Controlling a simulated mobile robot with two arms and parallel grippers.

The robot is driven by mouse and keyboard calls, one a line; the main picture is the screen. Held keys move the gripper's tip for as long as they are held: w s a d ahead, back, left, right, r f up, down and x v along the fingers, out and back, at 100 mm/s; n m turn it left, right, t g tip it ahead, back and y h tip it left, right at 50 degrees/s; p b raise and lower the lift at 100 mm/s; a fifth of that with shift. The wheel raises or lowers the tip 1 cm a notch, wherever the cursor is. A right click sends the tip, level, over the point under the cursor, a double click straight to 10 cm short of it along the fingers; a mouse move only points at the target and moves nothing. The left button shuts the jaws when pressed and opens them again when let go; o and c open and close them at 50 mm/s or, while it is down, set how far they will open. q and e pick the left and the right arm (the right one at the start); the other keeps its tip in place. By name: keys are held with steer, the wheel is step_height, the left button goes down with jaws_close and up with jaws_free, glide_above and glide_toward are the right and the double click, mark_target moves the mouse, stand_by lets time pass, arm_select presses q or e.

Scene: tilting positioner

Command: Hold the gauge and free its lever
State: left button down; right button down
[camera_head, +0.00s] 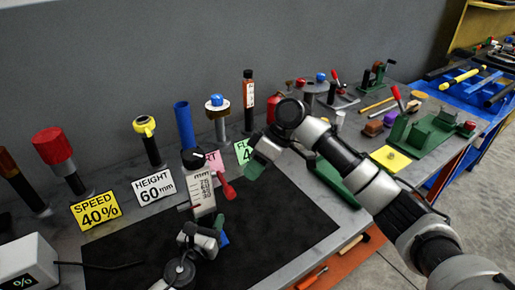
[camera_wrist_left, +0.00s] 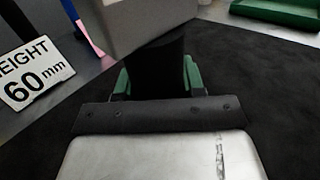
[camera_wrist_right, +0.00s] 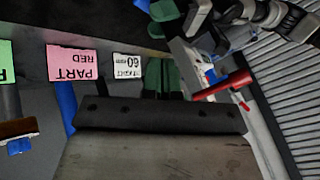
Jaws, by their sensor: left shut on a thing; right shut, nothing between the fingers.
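The gauge (camera_head: 203,193) is a pale upright body with a mm scale and a dark top, standing on the black mat. Its red lever (camera_head: 226,188) sticks out on the right side; it also shows in the right wrist view (camera_wrist_right: 222,86). My left gripper (camera_head: 207,226) is shut low on the gauge. In the left wrist view its green fingers lie either side of a dark lower part (camera_wrist_left: 157,68) below the grey body. My right gripper (camera_head: 252,168) is shut and empty, up and to the right of the lever, apart from it. The gauge's base is hidden by my left gripper.
Cards reading SPEED 40% (camera_head: 96,210) and HEIGHT 60 mm (camera_head: 154,187) stand left of the gauge. A pink card (camera_wrist_right: 74,63) is partly hidden in the head view. Several posts line the back. The mat (camera_head: 285,235) is bare to the right.

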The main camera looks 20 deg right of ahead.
steer(key=w+d+r, duration=0.2)
steer(key=w+r, duration=0.1)
steer(key=w, duration=0.2)
steer(key=shift+d, duration=0.35)
arm_select(q)
steer(key=c, duration=0.6)
jaws_free()
steer(key=shift+f, duration=0.1)
